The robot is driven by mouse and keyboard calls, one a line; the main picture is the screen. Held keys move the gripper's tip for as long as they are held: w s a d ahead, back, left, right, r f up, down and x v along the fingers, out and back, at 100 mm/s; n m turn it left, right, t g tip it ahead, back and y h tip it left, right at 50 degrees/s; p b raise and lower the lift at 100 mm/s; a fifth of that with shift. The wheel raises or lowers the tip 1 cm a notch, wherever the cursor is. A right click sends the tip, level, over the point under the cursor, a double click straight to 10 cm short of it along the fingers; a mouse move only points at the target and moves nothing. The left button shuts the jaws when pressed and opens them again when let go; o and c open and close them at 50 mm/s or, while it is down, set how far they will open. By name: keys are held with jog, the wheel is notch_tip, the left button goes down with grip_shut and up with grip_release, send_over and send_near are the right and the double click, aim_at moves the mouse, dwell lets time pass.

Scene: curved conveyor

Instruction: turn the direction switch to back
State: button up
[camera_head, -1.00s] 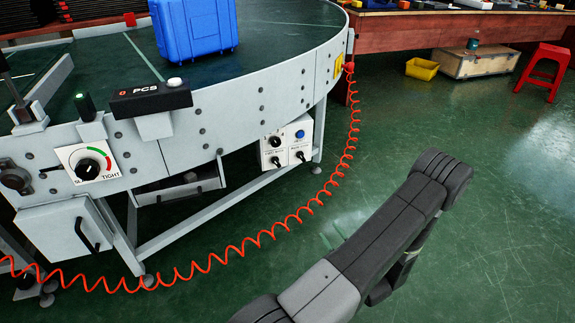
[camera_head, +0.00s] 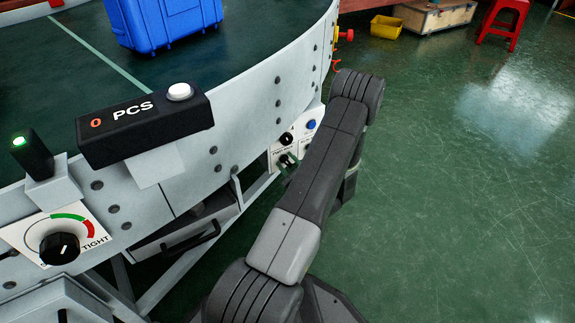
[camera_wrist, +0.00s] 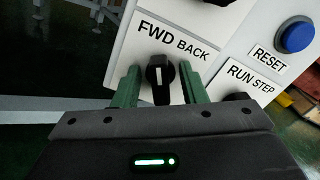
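The direction switch, a black knob (camera_wrist: 160,75) with a white mark, sits on a white panel under the labels FWD and BACK. Its mark stands almost upright in the wrist view, below the FWD lettering. My gripper (camera_wrist: 160,82) is open, with one green finger on each side of the knob and a visible gap on both sides. In the head view the control panel (camera_head: 279,151) is partly hidden behind my arm, and the green fingertips show at its lower left.
A blue RESET button (camera_wrist: 295,36) and a RUN STEP knob (camera_wrist: 237,99) are close on the right. The curved conveyor (camera_head: 262,84) carries a blue case (camera_head: 165,20). A PCS counter box (camera_head: 145,122) and a TIGHT dial (camera_head: 60,248) are on its side.

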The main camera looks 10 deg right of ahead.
grip_shut()
jog(key=shift+m, duration=0.4)
jog(key=m+p, duration=0.1)
jog(key=m, duration=0.4)
jog(key=shift+d+m, duration=0.1)
jog(key=shift+m, duration=0.3)
jog(key=m+p, duration=0.1)
jog(key=m, duration=0.4)
jog(key=shift+w+d, duration=0.1)
jog(key=shift+m, duration=0.3)
grip_release()
